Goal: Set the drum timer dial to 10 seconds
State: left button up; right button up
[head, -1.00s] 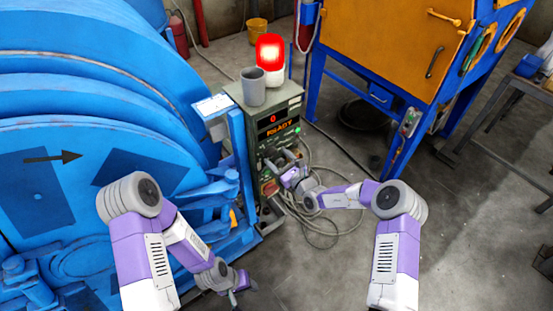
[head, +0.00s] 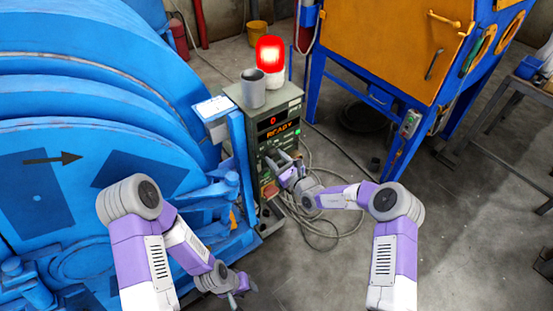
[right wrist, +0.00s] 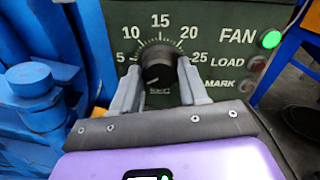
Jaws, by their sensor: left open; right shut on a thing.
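The drum timer dial (right wrist: 157,66) is a round black knob on the dark green control panel (right wrist: 225,18), with a scale from 5 to 25 marked SEC. In the right wrist view my right gripper (right wrist: 158,84) has one finger on each side of the knob and is shut on it. I cannot clearly read where the knob points. In the head view the right gripper (head: 284,164) is at the front of the control box (head: 255,115) and hides the dial. The box display (head: 278,127) shows 0 and READY. My left gripper (head: 240,287) is open and empty, low near the floor.
A grey cup (head: 252,88) and a lit red beacon (head: 270,58) stand on the box. The blue drum machine (head: 90,140) fills the left. A hose (head: 345,222) lies coiled on the floor. FAN, LOAD and MARK lamps (right wrist: 262,50) sit right of the dial.

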jog(key=m+p, duration=0.2)
jog(key=m, duration=0.1)
jog(key=shift+m, duration=0.4)
jog(key=m+p, duration=0.1)
jog(key=m, duration=0.2)
jog(key=shift+d+m, duration=0.1)
jog(key=shift+m, duration=0.2)
jog(key=m+p, duration=0.1)
jog(key=m, duration=0.3)
jog(key=shift+f+m+p, duration=0.1)
jog(key=shift+m+p, duration=0.2)
jog(key=shift+p, duration=0.1)
jog(key=shift+m, duration=1.8)
jog(key=shift+p, duration=0.3)
jog(key=shift+f, duration=0.1)
jog(key=o, duration=1)
jog(key=shift+o, duration=0.2)
